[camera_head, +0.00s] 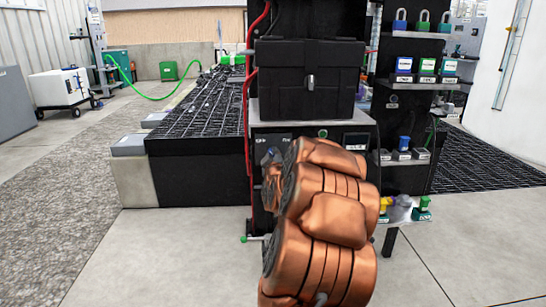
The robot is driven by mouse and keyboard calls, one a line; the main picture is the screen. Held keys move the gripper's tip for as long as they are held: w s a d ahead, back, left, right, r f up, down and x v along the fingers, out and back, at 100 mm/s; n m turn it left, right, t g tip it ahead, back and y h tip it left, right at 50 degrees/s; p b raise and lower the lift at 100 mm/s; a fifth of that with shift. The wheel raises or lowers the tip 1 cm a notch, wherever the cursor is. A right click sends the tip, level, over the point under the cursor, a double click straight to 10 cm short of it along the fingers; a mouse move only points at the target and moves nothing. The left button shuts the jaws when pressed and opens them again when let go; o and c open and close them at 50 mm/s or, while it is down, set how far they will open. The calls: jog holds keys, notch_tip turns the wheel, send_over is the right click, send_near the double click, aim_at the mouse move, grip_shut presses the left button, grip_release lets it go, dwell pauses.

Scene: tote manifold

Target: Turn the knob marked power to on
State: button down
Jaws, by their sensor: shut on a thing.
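A dark label that seems to read OFF (262,139) is at the panel's upper left. My copper-coloured arm reaches up to the panel and covers much of its lower front. The end of my gripper (269,160) shows only in part, at the panel's left side just below that label. It is shut on what appears to be the power knob. The knob itself and its pointer are hidden, so its setting cannot be read.
A green round button (322,133) and a small display (356,141) are on the panel's right. A black case (308,78) sits above. A red cable (246,100) runs down the left. Shelves with padlocks (422,22) stand right.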

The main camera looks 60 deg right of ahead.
jog(key=shift+m, duration=0.3)
jog(key=shift+s+d+m+b, duration=0.1)
jog(key=shift+m+b, duration=0.15)
jog(key=shift+m, duration=2.6)
jog(key=shift+s+d+m+b, duration=0.1)
jog(key=shift+s+m+b, duration=0.1)
jog(key=shift+m, duration=2.7)
jog(key=shift+s+d+m+b, duration=0.1)
jog(key=shift+m+b, duration=0.15)
jog(key=shift+m, duration=2.6)
jog(key=c, duration=1.1)
grip_release()
jog(key=shift+c, duration=0.2)
jog(key=shift+a, duration=0.1)
jog(key=v, duration=0.7)
jog(key=shift+s, duration=0.15)
